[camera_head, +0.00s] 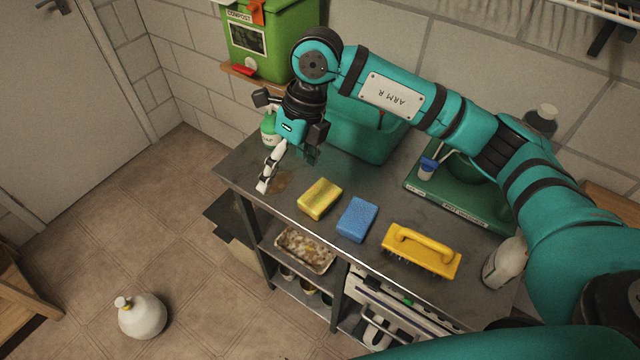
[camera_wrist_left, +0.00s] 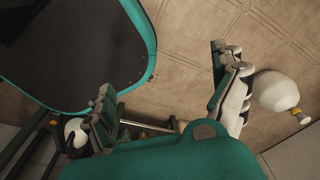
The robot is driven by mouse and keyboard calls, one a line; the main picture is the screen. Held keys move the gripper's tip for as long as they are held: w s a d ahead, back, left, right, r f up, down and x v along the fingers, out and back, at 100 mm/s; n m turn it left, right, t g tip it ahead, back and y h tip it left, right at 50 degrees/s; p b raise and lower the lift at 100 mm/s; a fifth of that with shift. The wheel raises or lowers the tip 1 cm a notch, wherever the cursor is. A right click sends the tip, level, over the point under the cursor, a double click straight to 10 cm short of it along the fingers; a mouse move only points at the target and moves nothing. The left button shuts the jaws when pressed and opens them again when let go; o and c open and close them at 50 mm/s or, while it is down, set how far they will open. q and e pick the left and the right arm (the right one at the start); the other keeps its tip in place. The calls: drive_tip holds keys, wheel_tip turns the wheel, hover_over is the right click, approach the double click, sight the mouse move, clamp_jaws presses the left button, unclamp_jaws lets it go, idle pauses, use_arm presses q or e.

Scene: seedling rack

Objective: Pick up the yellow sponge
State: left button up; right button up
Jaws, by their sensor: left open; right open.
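The yellow sponge (camera_head: 320,199) lies flat on the metal table, near its front edge. My right gripper (camera_head: 289,172) is open and empty above the left end of the table, up and to the left of the sponge. It does not touch the sponge. My left gripper shows only in the left wrist view (camera_wrist_left: 170,103), where its fingers are spread apart with nothing between them. That view faces the tiled floor and does not show the sponge.
A blue sponge (camera_head: 357,220) and a yellow-handled brush (camera_head: 421,251) lie right of the yellow sponge. A white jug (camera_head: 142,316) is on the floor.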

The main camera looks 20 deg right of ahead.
drive_tip(key=w+d+m+h, duration=0.1)
drive_tip(key=w+d+h, duration=0.2)
drive_tip(key=d, duration=0.4)
drive_tip(key=p, duration=0.4)
hover_over(320, 194)
drive_tip(key=shift+t, duration=0.3)
drive_tip(key=f, duration=0.9)
drive_tip(key=shift+s+f, duration=0.25)
drive_tip(key=shift+f, duration=0.15)
wheel_tip(320, 194, down, 4)
drive_tip(key=shift+w+f+p, duration=0.15)
drive_tip(key=shift+f+p, duration=0.1)
drive_tip(key=shift+p, duration=0.85)
drive_tip(key=shift+f, duration=0.7)
use_arm(q)
drive_tip(key=shift+s+a+r, duration=0.1)
drive_tip(key=shift+s+r, duration=0.15)
drive_tip(key=shift+r, duration=0.65)
drive_tip(key=shift+s+d+r, duration=0.1)
drive_tip(key=shift+s+r, duration=0.2)
drive_tip(key=shift+r, duration=0.6)
drive_tip(key=shift+s+a+r, duration=0.1)
drive_tip(key=shift+s+r, duration=0.15)
drive_tip(key=shift+r, duration=0.65)
use_arm(e)
drive_tip(key=c, duration=0.5)
